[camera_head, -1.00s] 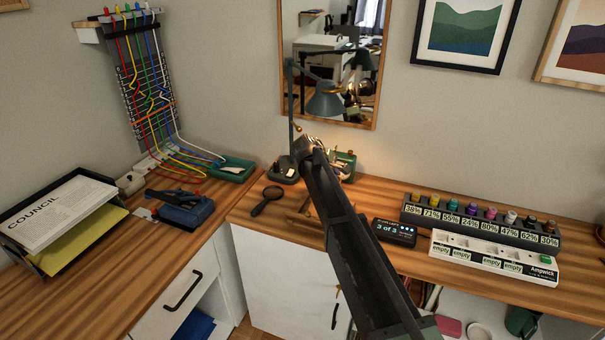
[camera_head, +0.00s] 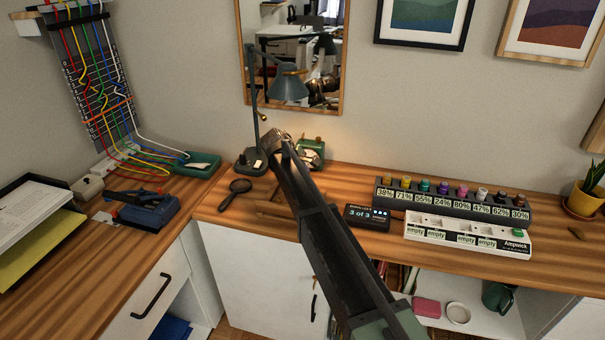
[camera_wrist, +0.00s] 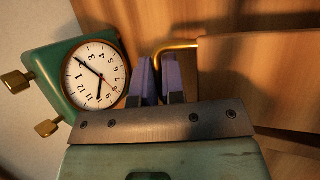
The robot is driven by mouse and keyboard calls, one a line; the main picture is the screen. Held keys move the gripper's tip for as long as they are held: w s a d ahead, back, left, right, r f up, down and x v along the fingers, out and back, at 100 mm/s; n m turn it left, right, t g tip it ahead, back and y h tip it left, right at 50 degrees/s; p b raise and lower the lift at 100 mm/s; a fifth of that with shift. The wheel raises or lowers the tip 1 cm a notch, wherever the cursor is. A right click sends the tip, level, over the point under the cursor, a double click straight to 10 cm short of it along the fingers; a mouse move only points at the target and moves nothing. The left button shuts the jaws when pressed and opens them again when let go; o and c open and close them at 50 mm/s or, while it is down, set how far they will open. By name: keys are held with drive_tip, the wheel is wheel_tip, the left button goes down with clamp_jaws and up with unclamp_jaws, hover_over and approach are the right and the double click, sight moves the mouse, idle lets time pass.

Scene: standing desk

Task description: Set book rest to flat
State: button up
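A wooden piece that looks like the book rest (camera_head: 276,208) sits on the desk, largely hidden behind my arm in the head view. In the wrist view, a wooden panel (camera_wrist: 255,85) fills the right side, with a bent brass bar (camera_wrist: 178,44) at its left edge. My gripper (camera_wrist: 160,72) has its two purple-grey fingers close together at the brass bar. One end of the bar runs down between the fingers. I cannot tell whether they grip it. The fingertips are hidden in the head view.
A green clock (camera_wrist: 98,75) stands close left of my fingers. A desk lamp (camera_head: 258,150) and magnifier (camera_head: 238,187) are left of my arm. A small display (camera_head: 367,217), bottle rack (camera_head: 450,203) and white tray (camera_head: 468,240) are to the right.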

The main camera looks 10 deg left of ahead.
drive_tip(key=shift+o, duration=0.3)
drive_tip(key=p+v, duration=0.9)
drive_tip(key=v, duration=0.2)
drive_tip(key=shift+c, duration=0.4)
